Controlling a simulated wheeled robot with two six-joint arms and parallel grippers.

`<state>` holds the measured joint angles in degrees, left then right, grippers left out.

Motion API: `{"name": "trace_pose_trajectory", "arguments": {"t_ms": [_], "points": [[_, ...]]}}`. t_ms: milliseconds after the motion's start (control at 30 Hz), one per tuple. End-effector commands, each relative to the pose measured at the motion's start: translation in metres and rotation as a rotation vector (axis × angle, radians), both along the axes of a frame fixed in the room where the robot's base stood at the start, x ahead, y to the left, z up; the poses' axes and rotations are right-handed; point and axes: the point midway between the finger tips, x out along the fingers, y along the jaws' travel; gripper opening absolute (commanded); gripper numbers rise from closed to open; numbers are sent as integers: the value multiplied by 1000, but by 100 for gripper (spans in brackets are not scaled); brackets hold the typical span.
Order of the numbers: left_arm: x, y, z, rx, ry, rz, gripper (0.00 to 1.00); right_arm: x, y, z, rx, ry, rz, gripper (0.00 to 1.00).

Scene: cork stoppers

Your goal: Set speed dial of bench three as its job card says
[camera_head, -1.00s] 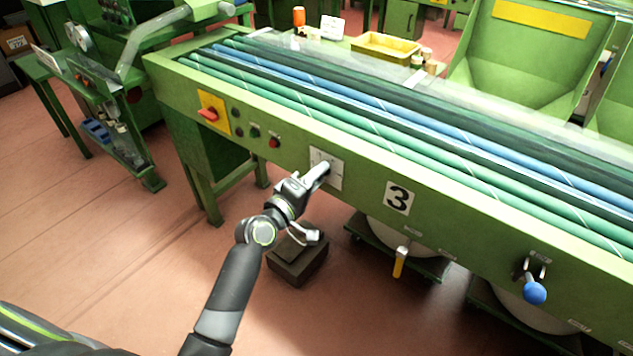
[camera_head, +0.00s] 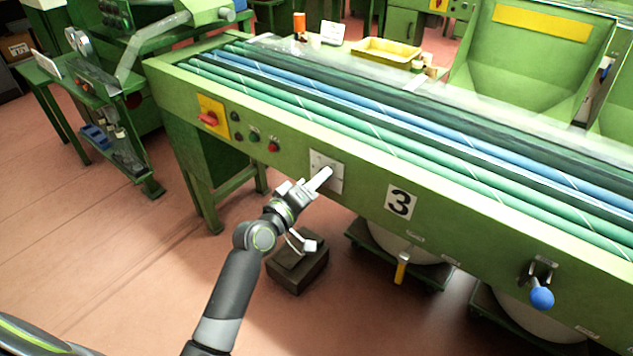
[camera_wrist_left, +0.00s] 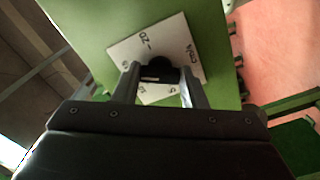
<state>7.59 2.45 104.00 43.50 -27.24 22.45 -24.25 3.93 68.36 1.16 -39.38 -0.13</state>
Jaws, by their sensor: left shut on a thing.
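The speed dial is a black knob (camera_wrist_left: 158,68) on a white scale plate (camera_wrist_left: 188,42) in the left wrist view. The plate (camera_head: 338,161) also shows on the bench front in the head view, where my gripper covers the knob. My left gripper (camera_head: 324,176) is at the plate with its fingers on either side of the knob, shut on it. In the left wrist view the fingers (camera_wrist_left: 157,85) partly hide the scale, and the setting is hard to read. My right gripper is not seen.
A red switch on a yellow plate (camera_head: 211,115) and several small buttons (camera_head: 254,136) sit left of the dial. A lever with a blue ball (camera_head: 541,297) and a yellow-handled valve (camera_head: 401,270) are to the right. A dark block (camera_head: 297,270) stands on the floor below.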

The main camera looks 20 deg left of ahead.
Motion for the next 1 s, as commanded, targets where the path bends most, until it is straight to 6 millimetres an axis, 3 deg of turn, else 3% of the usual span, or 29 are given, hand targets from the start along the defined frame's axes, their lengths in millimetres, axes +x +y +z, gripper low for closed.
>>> {"name": "trace_pose_trajectory", "arguments": {"t_ms": [33,67,233,533,667,1000], "points": [[0,0,-2,1,5,-1,15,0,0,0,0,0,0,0],[0,0,-2,1,5,-1,39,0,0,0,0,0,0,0],[0,0,-1,-1,4,0,60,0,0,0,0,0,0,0],[-2,1,-1,0,2,0,60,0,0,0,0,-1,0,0],[-12,5,-1,-1,2,1,60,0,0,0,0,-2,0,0],[-78,29,-3,3,5,1,60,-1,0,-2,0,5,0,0]]}}
